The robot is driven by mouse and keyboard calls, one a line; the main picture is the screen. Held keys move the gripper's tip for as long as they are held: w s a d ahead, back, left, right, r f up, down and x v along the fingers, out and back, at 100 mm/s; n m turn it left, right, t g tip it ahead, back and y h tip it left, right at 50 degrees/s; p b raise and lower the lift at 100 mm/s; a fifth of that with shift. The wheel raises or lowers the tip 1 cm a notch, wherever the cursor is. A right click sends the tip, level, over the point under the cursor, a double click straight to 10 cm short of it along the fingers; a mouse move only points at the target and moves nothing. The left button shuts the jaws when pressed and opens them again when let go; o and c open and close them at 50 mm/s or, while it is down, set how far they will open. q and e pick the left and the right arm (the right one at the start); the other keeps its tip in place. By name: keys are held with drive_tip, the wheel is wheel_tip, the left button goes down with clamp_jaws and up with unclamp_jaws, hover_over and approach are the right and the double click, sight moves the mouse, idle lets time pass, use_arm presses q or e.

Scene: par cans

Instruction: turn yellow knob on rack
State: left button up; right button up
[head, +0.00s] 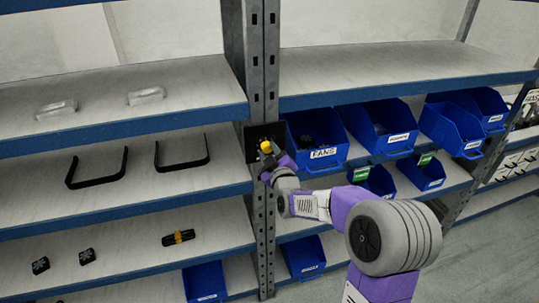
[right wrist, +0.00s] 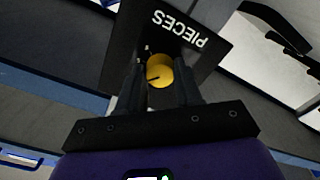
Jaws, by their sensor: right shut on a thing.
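The yellow knob (head: 265,146) sits on a black plate (head: 250,140) fixed to the rack's upright post. In the right wrist view the knob (right wrist: 160,72) lies between the two black fingers, and the plate (right wrist: 205,45) carries the word "PIECES", seen upside down. My right gripper (head: 268,155) reaches the knob from the lower right and is shut on it. In the right wrist view the fingers (right wrist: 160,85) stand on either side of the knob and hide part of its rim. My left gripper is in neither view.
The grey upright post (head: 258,60) stands beside the plate. Blue bins, one labelled "FANS" (head: 318,145), stand on the shelf close right of my gripper. Black handles (head: 97,168) lie on the left shelf.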

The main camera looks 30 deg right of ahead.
drive_tip(key=n, duration=0.4)
drive_tip(key=shift+n, duration=0.3)
drive_tip(key=shift+n+p, duration=0.35)
drive_tip(key=shift+n, duration=1.45)
drive_tip(key=o, duration=1)
drive_tip(key=shift+o, duration=0.2)
drive_tip(key=v, duration=0.7)
drive_tip(key=shift+s, duration=0.3)
